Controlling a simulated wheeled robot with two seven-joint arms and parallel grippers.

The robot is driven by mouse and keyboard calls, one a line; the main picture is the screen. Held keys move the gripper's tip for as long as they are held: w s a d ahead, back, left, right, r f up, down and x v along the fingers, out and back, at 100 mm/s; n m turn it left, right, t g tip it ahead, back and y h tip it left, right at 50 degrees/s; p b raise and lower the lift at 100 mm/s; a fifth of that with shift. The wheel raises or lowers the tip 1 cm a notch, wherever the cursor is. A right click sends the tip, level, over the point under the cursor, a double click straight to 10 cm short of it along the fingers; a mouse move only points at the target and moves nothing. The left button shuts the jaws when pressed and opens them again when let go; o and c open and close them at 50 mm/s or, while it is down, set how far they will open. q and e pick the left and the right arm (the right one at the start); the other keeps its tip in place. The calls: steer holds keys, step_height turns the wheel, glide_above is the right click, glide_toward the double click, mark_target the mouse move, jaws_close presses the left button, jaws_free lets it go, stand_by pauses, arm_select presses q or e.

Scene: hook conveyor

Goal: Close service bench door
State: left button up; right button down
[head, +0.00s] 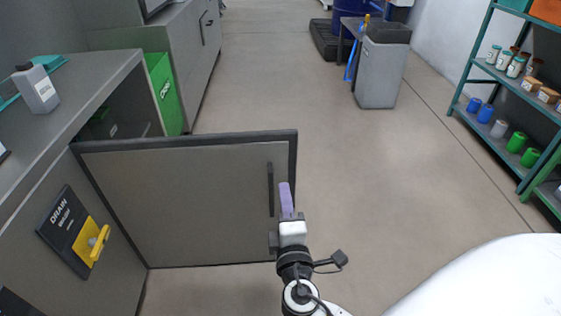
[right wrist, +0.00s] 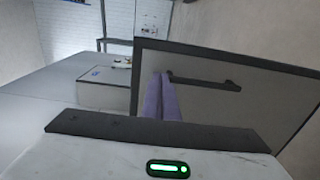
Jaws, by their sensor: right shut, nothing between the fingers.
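The service bench door (head: 190,200) is a grey panel with a dark frame. It stands wide open, swung out from the bench (head: 95,75) across the floor. Its dark vertical handle (head: 270,188) is near the free edge. My right gripper (head: 287,198), with purple fingers, is shut and empty, close to the handle and the free edge. I cannot tell whether it touches the door. In the right wrist view the purple fingers (right wrist: 161,98) overlap the door (right wrist: 215,90), just beside the handle (right wrist: 203,82). My left gripper is not in view.
A grey bottle (head: 37,90) stands on the bench top. A drain sign with a yellow handle (head: 92,243) is on the bench front. A grey bin (head: 383,72) and a shelf rack (head: 515,87) stand right. The floor between is clear.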

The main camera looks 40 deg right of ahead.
mark_target(279, 155)
steer(key=x, duration=1.1)
steer(key=shift+w, duration=0.1)
